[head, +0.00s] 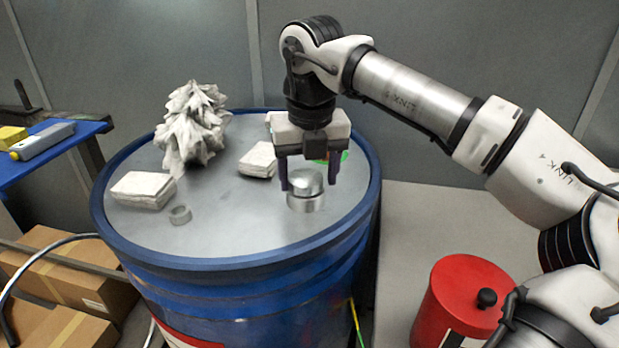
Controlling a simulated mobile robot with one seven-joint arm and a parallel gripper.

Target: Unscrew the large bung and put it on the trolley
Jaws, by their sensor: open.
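The large bung (306,184) is a silver metal cap on a short round collar on the grey top of a blue drum (240,262), right of the middle. It looks upright and seated on the collar. My gripper (309,186) points down at it from above, fingers apart, one on each side of the bung's top. I cannot tell whether the fingers touch it. The trolley may be the blue-topped stand (58,150) at the left edge.
A crumpled white cloth (193,122) and folded white pads (143,190) lie on the drum top. A yellow and grey item (40,140) lies on the blue stand. A red can (462,300) stands at lower right. Cardboard boxes (75,270) and a hose are at lower left.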

